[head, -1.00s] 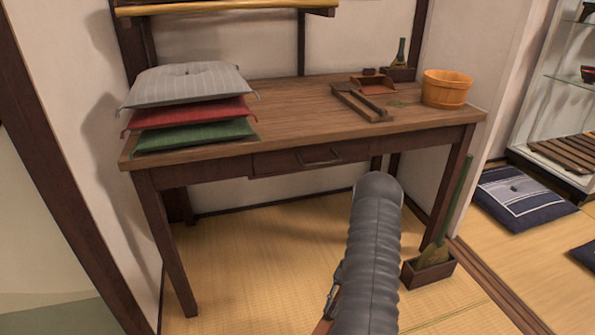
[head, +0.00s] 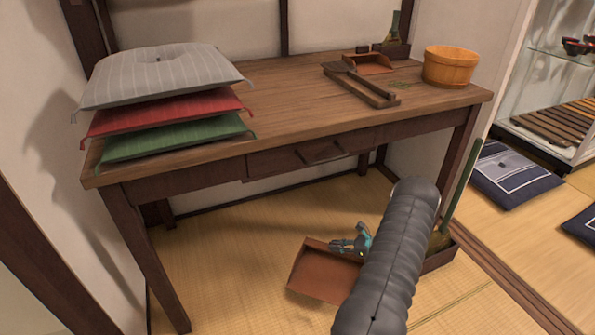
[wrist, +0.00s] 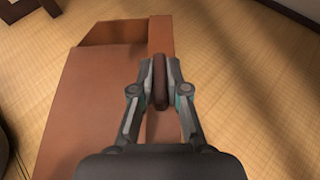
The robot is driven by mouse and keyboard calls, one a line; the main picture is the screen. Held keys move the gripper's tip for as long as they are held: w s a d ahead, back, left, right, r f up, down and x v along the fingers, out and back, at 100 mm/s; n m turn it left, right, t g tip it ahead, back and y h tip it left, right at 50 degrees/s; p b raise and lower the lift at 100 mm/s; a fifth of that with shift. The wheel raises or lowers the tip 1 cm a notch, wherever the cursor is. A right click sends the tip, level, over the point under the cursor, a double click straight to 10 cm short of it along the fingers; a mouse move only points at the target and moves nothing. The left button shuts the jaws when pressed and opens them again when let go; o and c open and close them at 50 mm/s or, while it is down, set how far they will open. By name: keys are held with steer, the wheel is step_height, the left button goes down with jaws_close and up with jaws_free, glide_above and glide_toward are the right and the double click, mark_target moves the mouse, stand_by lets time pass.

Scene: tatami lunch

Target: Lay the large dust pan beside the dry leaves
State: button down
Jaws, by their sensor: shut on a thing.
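The large dust pan (head: 318,277) is reddish brown with a wide flat tray. In the head view it is low in front of the table, over the tatami; I cannot tell whether it touches the floor. My gripper (head: 347,246) is shut on its dark handle, partly hidden by my arm. In the wrist view my gripper (wrist: 160,88) has its fingers on both sides of the handle, and the pan (wrist: 95,100) spreads to the left. Small greenish bits, perhaps the dry leaves (head: 404,85), lie on the table beside the wooden bucket.
The wooden table (head: 270,105) bears stacked cushions (head: 165,75), a smaller dust pan (head: 368,63), a wooden tool (head: 360,86) and the bucket (head: 450,67). A green-handled broom (head: 462,190) stands in a box by the right table leg. Bare tabletop lies in the middle.

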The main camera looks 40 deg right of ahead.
mark_target(302, 265)
steer(key=w+a+f, duration=0.1)
steer(key=a+f, duration=0.1)
steer(key=a, duration=0.1)
steer(key=w+a+f, duration=0.1)
steer(key=a+f, duration=0.1)
steer(key=a, duration=0.2)
steer(key=w+a+f, duration=0.1)
steer(key=a+f, duration=0.2)
steer(key=shift+w+a, duration=0.25)
steer(key=shift+a, duration=0.15)
steer(key=shift+f, duration=2)
steer(key=shift+f, duration=0.2)
steer(key=c, duration=1.2)
jaws_free()
steer(key=shift+r, duration=0.1)
